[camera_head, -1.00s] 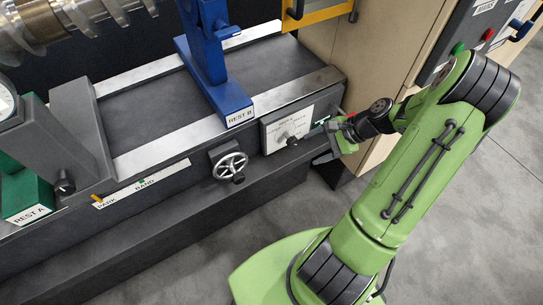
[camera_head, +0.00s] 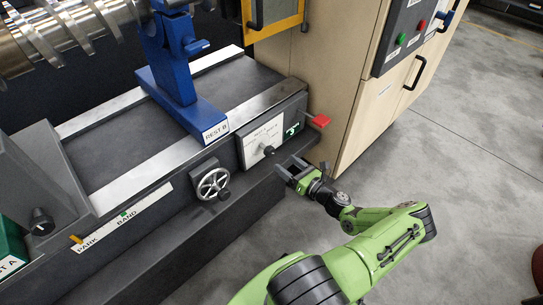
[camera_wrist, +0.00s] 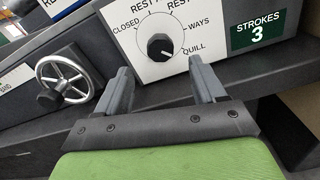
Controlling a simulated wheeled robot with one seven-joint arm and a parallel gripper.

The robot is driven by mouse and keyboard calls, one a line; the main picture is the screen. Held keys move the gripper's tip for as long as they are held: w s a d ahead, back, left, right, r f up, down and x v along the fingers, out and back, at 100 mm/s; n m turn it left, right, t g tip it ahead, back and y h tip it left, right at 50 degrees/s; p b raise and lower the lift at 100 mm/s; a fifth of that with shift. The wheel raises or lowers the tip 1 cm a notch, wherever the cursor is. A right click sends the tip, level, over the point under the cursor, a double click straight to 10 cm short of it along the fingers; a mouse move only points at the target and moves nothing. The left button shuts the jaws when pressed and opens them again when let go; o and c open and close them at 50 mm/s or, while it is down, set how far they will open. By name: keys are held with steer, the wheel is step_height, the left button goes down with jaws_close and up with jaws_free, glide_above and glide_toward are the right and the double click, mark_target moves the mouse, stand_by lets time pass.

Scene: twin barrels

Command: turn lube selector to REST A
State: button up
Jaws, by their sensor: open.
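The lube selector is a round black knob (camera_wrist: 160,46) on a white panel, with a pale mark on its face. Labels around it read CLOSED, two cut-off REST labels, WAYS and QUILL. The mark seems to point low right, towards QUILL, but it is small. In the head view the knob (camera_head: 269,150) sits low on the white plate (camera_head: 259,136). My gripper (camera_head: 290,168) is open and empty, in front of the plate and apart from the knob. In the wrist view its fingers (camera_wrist: 162,82) are spread, with the knob beyond the gap between them.
A red lever (camera_head: 319,120) sticks out at the right of the plate, beside a green STROKES 3 sign (camera_wrist: 257,31). A spoked handwheel (camera_head: 212,183) is left of the plate. A dark ledge (camera_head: 225,203) runs below. A beige cabinet (camera_head: 340,80) stands right; open floor lies in front.

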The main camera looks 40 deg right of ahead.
mark_target(272, 153)
steer(key=w+b, duration=0.1)
steer(key=w, duration=0.7)
steer(key=shift+a+f, duration=0.1)
steer(key=shift+s, duration=0.1)
steer(key=c, duration=1.1)
steer(key=shift+o, duration=0.2)
